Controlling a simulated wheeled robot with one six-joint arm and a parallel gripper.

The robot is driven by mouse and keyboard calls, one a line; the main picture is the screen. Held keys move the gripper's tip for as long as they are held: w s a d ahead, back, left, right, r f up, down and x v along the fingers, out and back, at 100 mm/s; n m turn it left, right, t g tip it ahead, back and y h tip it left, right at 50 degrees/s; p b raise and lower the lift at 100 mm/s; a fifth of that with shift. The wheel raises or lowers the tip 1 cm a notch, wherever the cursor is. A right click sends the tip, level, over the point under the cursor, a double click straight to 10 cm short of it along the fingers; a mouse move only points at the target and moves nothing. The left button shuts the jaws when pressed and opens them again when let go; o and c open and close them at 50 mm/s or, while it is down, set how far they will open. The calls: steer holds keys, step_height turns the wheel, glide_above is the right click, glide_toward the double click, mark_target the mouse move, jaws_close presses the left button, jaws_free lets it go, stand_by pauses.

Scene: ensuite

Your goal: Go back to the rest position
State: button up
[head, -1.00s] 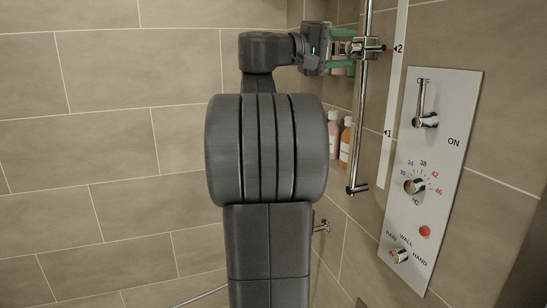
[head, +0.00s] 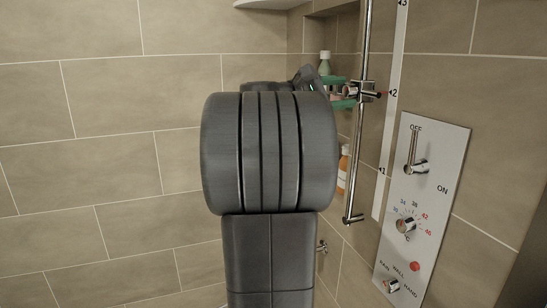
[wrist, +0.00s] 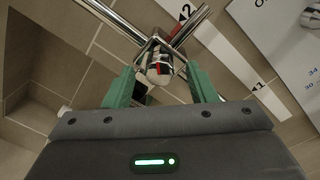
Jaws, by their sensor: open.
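My gripper (head: 341,92) is open, with one green finger above the other in the head view, at the chrome slider (head: 360,91) on the vertical shower rail (head: 366,40). In the wrist view my gripper (wrist: 160,82) has its two green fingers apart, with the slider's chrome knob (wrist: 158,70) between or just beyond their tips. A gap shows on both sides of the knob, and nothing is held. The slider's red pointer is at the 2 mark of the white scale (head: 386,150). My arm hides part of the wall behind it.
A control panel (head: 448,215) with a lever and knobs is on the wall right of the rail. Bottles stand in a niche behind the rail, including a pale green bottle (head: 324,63) and an orange bottle (head: 344,170). A white shelf edge (head: 265,4) is above.

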steer(key=n+p, duration=0.1)
steer(key=p, duration=0.1)
steer(key=n+p, duration=0.1)
steer(key=n, duration=0.1)
steer(key=n+p, duration=0.2)
steer(key=shift+r+p, duration=0.25)
steer(key=shift+p, duration=0.05)
steer(key=shift+f+n+p, duration=0.15)
steer(key=shift+n+p, duration=0.5)
steer(key=shift+n, duration=0.25)
